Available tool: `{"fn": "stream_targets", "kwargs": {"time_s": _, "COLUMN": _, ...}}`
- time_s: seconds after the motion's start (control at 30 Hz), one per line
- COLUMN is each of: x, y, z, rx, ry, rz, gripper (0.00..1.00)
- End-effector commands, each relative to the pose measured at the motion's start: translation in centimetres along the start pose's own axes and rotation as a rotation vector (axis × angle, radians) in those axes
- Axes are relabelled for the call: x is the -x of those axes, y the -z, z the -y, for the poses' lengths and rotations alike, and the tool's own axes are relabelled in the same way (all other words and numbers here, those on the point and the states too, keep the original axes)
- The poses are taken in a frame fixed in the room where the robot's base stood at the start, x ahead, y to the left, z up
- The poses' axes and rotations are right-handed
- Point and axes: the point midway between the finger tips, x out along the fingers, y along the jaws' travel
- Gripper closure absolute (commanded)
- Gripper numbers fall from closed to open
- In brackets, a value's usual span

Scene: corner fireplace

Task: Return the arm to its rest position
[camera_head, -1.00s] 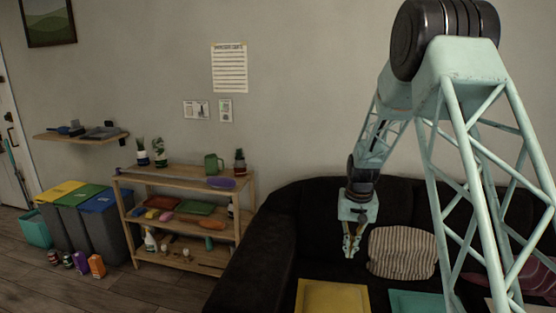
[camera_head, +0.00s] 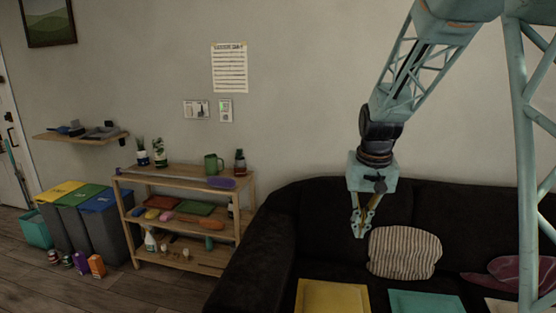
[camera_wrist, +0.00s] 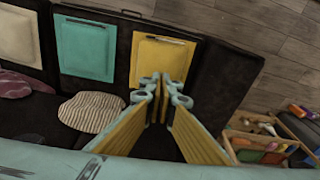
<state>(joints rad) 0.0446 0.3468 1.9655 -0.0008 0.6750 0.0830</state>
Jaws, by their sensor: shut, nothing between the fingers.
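My gripper (camera_head: 361,233) hangs fingers-down in front of the black sofa (camera_head: 300,215), just left of the striped cushion (camera_head: 404,252). It is shut and empty. In the wrist view its fingertips (camera_wrist: 161,86) meet at the near edge of the yellow tray (camera_wrist: 162,62), and no object is between them. My arm is bent, reaching in from the upper right of the head view.
The yellow tray and a teal tray (camera_head: 427,302) show at the front of the sofa. A wooden shelf (camera_head: 180,178) with several items stands left of it. Sorting bins (camera_head: 105,230) stand farther left. The wall above the sofa is clear.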

Motion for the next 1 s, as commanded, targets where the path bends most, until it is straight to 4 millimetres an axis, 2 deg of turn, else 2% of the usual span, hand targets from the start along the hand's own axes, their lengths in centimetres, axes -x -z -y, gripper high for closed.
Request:
{"fn": "stream_targets", "kwargs": {"time_s": 0.1, "x": 2.1, "y": -1.4, "z": 0.0, "rx": 0.005, "ry": 0.001, "rz": -0.010, "gripper": 1.00}}
{"fn": "stream_targets", "kwargs": {"time_s": 0.4, "x": 6.6, "y": -5.1, "z": 0.0, "rx": 0.018, "ry": 0.003, "rz": -0.030, "gripper": 1.00}}
{"fn": "stream_targets", "kwargs": {"time_s": 1.0, "x": 14.1, "y": -13.5, "z": -0.2, "rx": 0.046, "ry": 0.008, "rz": -0.070, "gripper": 1.00}}
